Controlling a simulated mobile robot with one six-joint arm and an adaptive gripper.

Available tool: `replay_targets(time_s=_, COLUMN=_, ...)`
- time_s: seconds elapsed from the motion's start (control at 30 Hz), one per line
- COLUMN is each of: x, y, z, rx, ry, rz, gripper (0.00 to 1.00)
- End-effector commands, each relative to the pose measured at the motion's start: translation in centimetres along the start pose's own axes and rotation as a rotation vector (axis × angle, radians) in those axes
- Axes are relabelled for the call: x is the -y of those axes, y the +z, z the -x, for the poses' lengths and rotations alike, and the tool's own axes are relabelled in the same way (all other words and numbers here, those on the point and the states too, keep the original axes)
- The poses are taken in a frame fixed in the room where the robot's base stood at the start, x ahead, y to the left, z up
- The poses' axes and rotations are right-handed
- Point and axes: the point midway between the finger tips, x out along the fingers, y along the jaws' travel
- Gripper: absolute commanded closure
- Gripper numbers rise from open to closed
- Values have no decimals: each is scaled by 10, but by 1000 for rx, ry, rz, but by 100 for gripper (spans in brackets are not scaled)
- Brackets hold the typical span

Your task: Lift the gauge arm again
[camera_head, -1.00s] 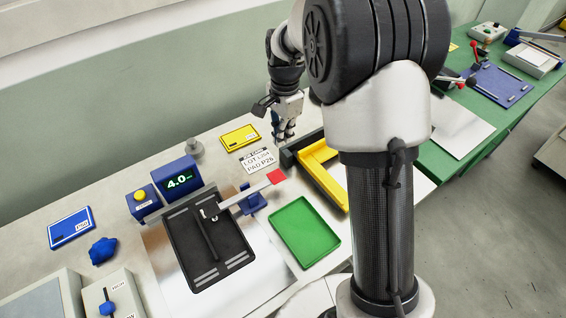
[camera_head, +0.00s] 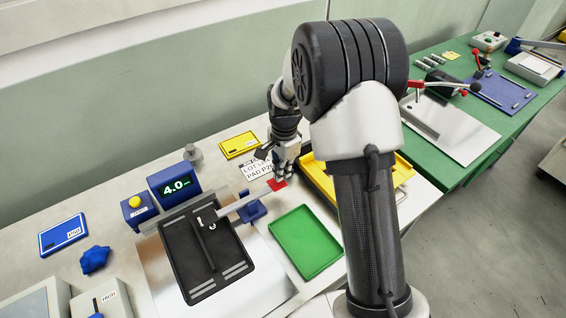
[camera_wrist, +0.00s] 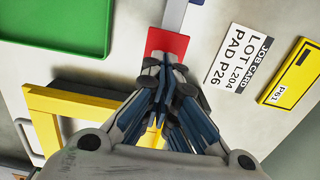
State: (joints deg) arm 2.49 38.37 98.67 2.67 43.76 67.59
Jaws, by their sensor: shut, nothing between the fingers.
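The gauge arm (camera_head: 239,202) is a pale bar that runs from above the black tray to a red end tab (camera_head: 277,185), past a blue post (camera_head: 251,209). In the wrist view the red tab (camera_wrist: 168,42) lies just ahead of my fingertips, with the bar (camera_wrist: 173,14) beyond it. My gripper (camera_head: 283,178) is shut and empty, its tips at or just over the red tab in the head view. It also shows in the wrist view (camera_wrist: 165,75), where the fingers hide the tab's near edge. I cannot tell whether they touch it.
A black tray (camera_head: 183,258) lies under the bar's left end, beside a blue readout (camera_head: 175,184) showing 4.0. A green tray (camera_head: 306,243), a yellow frame (camera_head: 318,182) and a job card (camera_head: 254,169) surround the tab closely. A blue lump (camera_head: 95,260) sits at left.

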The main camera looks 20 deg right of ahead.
Motion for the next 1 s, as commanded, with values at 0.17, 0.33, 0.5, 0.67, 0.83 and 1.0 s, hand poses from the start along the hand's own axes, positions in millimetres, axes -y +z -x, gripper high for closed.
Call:
replay_targets(time_s=0.17, x=0, y=0, z=-13, rx=0, ry=-1, rz=0, gripper=100)
replay_targets(time_s=0.33, x=0, y=0, z=-14, rx=0, ry=-1, rz=0, gripper=100)
replay_targets(time_s=0.5, x=0, y=0, z=-14, rx=-1, ry=-1, rz=0, gripper=100)
replay_targets(time_s=0.67, x=0, y=-3, z=-25, rx=0, ry=2, rz=-1, gripper=100)
replay_targets(time_s=0.83, x=0, y=-7, z=-46, rx=0, ry=0, rz=0, gripper=100)
replay_targets(time_s=1.0, x=0, y=-7, z=-48, rx=0, ry=1, rz=0, gripper=100)
